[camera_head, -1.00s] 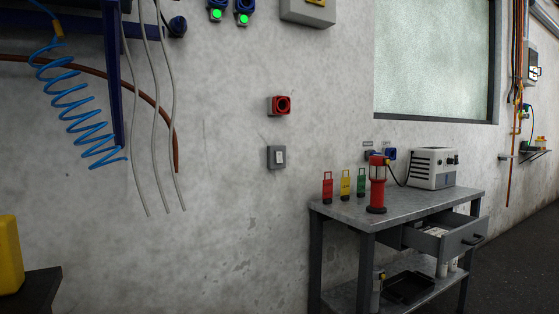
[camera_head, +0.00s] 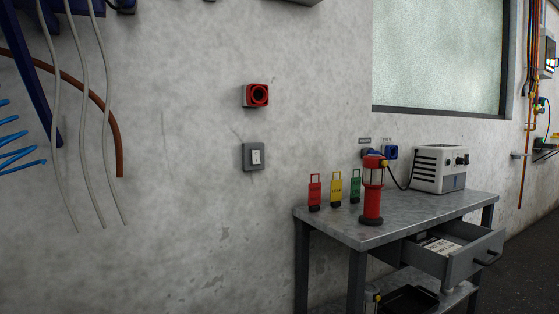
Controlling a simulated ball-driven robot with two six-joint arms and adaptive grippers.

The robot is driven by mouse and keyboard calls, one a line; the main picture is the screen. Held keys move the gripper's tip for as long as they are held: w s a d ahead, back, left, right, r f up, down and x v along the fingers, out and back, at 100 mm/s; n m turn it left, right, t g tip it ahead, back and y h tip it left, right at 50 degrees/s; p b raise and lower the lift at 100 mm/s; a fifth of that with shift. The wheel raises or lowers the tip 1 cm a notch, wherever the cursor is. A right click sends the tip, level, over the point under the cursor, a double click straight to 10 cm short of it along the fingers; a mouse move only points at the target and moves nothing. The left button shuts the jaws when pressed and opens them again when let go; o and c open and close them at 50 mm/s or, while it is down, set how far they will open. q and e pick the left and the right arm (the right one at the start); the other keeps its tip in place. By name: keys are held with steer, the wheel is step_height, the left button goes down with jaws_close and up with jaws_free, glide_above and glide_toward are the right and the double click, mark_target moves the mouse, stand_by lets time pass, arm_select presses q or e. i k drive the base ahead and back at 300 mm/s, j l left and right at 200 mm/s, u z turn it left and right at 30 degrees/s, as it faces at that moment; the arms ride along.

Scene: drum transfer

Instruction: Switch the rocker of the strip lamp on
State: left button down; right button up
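A grey wall switch with a white rocker (camera_head: 256,157) is fixed to the concrete wall, left of the metal workbench and below a red wall unit. Which way the rocker is tipped is too small to tell. No label on it can be read, and no strip lamp can be made out in the head view. Neither of my grippers shows in the head view.
A red round-faced unit (camera_head: 256,95) sits above the switch. The workbench (camera_head: 340,224) carries a red lantern (camera_head: 372,195), several coloured tags and a white box device (camera_head: 440,169). Its drawer (camera_head: 462,256) stands open. Hoses (camera_head: 86,110) hang at left. The wall around the switch is clear.

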mark_target(256, 154)
steer(key=i+l, duration=1.35)
steer(key=i, duration=0.2)
